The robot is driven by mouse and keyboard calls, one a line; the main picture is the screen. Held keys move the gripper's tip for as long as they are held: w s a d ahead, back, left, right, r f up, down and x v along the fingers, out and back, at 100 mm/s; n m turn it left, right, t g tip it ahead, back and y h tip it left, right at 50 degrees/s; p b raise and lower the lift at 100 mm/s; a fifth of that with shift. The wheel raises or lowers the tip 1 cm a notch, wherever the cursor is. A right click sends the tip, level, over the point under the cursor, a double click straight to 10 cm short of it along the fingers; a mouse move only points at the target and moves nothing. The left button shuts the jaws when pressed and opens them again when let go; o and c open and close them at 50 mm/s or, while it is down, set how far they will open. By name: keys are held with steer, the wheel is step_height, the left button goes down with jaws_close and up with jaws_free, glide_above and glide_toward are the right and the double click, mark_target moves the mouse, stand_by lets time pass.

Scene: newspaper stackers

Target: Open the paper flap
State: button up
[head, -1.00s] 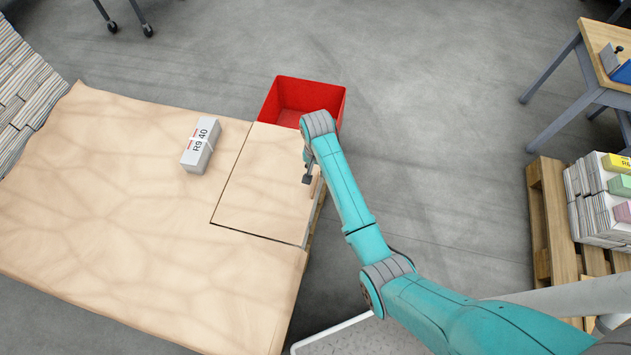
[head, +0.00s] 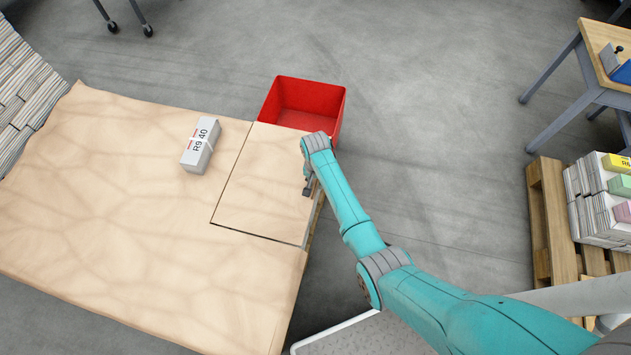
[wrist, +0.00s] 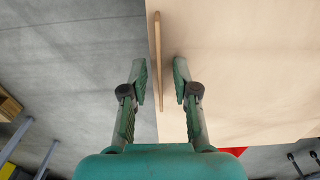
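The paper flap (head: 265,180) is a tan rectangle with cut lines on its left and near sides, lying flat in the paper cover at its right end. My gripper (head: 308,188) is at the flap's right edge. In the wrist view my gripper (wrist: 160,82) is open, its two green fingers apart on either side of a thin wooden strip (wrist: 158,50) along the paper's edge. I see no finger touching the strip. The flap (wrist: 235,70) fills the right of that view. My arm hides part of the flap's right edge in the head view.
A grey packet marked R9 40 (head: 201,145) lies on the tan paper cover (head: 120,210) left of the flap. A red bin (head: 305,104) stands beyond the flap. A wooden pallet with newspaper stacks (head: 600,205) is at the right. Grey floor (head: 440,150) lies open between.

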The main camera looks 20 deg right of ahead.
jaws_close()
steer(key=shift+r, duration=0.1)
stand_by(0.3)
